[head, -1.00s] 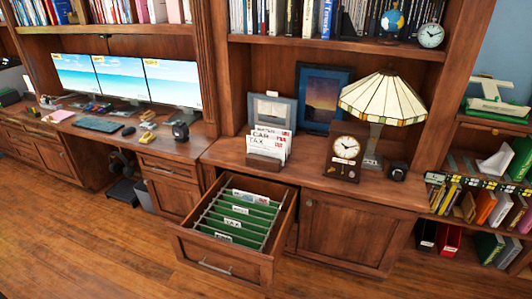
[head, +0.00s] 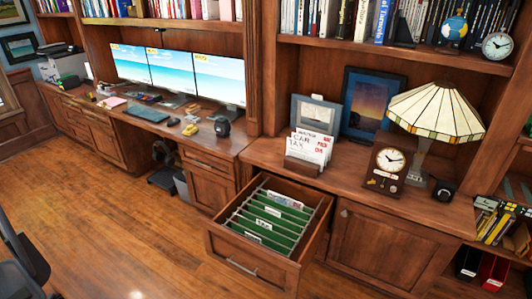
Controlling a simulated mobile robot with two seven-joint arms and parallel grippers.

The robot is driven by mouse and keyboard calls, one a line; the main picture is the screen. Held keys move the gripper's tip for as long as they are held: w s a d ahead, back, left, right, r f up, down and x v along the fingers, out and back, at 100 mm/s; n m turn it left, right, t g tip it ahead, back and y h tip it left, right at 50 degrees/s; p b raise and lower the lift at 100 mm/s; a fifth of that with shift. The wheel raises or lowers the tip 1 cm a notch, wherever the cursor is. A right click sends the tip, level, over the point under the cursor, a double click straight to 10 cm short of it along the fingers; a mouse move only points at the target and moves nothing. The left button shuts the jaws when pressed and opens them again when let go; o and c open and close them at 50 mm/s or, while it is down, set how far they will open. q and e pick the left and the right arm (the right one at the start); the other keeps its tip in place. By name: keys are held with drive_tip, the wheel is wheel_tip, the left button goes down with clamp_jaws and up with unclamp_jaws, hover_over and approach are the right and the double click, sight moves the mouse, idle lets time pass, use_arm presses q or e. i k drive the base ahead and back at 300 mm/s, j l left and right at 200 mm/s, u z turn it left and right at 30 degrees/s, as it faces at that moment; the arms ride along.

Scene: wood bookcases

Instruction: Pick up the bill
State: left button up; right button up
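Several white bills with printed text, one reading "CAR TAX" (head: 309,147), stand upright in a small wooden letter holder (head: 302,166). The holder sits on the wood counter, left of the desk clock and above the open drawer. The lower parts of the bills are hidden by the holder. Neither of my grippers shows in the head view.
An open file drawer (head: 246,262) with green hanging folders (head: 270,221) juts out below the counter. A desk clock (head: 387,166) and a stained-glass lamp (head: 437,112) stand to the right. Framed pictures (head: 372,103) lean behind.

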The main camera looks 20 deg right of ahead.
sight(304, 151)
drive_tip(key=l+u, duration=0.3)
drive_tip(key=l, duration=0.2)
drive_tip(key=k+l+u, duration=0.1)
drive_tip(key=l+u, duration=0.2)
drive_tip(key=l, duration=0.2)
drive_tip(key=l+u, duration=0.1)
drive_tip(key=l, duration=0.25)
drive_tip(key=k+l, duration=0.15)
drive_tip(key=l, duration=0.2)
drive_tip(key=k+l+u, duration=0.15)
drive_tip(key=l, duration=0.2)
drive_tip(key=i+l, duration=0.05)
